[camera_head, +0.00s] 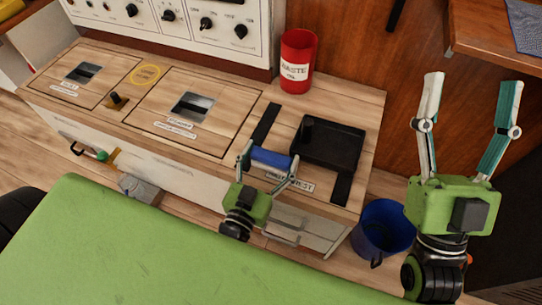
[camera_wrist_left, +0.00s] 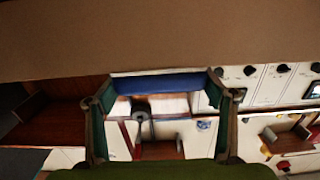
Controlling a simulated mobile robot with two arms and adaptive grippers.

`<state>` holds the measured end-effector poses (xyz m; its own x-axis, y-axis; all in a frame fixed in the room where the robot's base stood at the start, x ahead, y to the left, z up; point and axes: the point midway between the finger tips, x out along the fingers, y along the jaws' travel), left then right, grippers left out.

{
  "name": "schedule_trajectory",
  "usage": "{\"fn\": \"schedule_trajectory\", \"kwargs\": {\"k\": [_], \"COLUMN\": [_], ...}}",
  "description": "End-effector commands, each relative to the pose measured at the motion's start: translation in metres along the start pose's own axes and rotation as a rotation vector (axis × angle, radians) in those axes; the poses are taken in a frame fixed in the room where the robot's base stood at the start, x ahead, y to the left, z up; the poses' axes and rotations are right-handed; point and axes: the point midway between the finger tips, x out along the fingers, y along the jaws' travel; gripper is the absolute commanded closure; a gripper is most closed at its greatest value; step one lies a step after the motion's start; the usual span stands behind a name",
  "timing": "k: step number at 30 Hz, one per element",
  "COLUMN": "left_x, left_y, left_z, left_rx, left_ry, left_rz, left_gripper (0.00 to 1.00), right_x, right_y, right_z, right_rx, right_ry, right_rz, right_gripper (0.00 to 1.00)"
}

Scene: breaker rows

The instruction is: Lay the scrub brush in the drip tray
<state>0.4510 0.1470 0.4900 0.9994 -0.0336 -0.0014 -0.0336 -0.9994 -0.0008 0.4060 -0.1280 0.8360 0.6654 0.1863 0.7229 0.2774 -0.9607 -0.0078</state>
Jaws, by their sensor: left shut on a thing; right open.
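The blue scrub brush (camera_head: 271,158) is held between the fingertips of my left gripper (camera_head: 269,166), just left of the drip tray in the head view. The brush also shows as a blue bar across the fingers in the left wrist view (camera_wrist_left: 160,84). The black drip tray (camera_head: 340,150) lies on the wooden counter at the right, with a dark upright knob or post at its left side. The brush is apart from the tray in the picture; its height over the counter is hard to tell. My right gripper (camera_head: 470,103) is open and empty, right of the counter.
A red waste cup (camera_head: 298,60) stands behind the tray. Black strips (camera_head: 266,123) lie beside the tray, and a label sits at the counter's front edge. A blue bucket (camera_head: 382,230) stands on the floor below. A control panel (camera_head: 185,20) rises at the back left.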

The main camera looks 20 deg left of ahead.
Motion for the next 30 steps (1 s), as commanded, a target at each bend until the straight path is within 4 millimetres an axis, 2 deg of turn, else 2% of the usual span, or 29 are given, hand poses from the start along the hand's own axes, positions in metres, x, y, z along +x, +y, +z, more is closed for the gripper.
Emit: {"fn": "schedule_trajectory", "kwargs": {"k": [10, 11, 12, 13, 26, 30], "left_x": [0.0, 0.0, 0.0, 0.0, -0.002, -0.019], "left_y": [0.0, 0.0, 0.0, 0.0, 0.0, 0.0], "left_z": [0.002, 0.003, 0.002, 0.002, -0.001, 0.0], "left_rx": [0.001, 0.001, 0.001, 0.0, 0.0, 0.002], "left_ry": [0.001, 0.001, 0.001, 0.001, -0.001, -0.004], "left_rz": [0.0, 0.0, 0.0, 0.0, 0.0, 0.001], "left_gripper": [0.47, 0.22, 0.12, 0.08, 0.08, 0.08], "right_x": [0.0, 0.0, 0.0, 0.0, 0.001, 0.001], "right_y": [0.0, 0.0, 0.0, 0.0, 0.0, 0.002], "right_z": [-0.002, -0.003, -0.003, -0.003, -0.001, 0.019], "right_rx": [0.0, 0.0, 0.0, 0.0, 0.0, -0.004], "right_ry": [0.009, 0.013, 0.014, 0.013, 0.0, -0.097], "right_rz": [0.0, 0.0, 0.0, 0.0, 0.0, 0.004], "right_gripper": [0.38, 0.38, 0.38, 0.38, 0.38, 0.38]}}
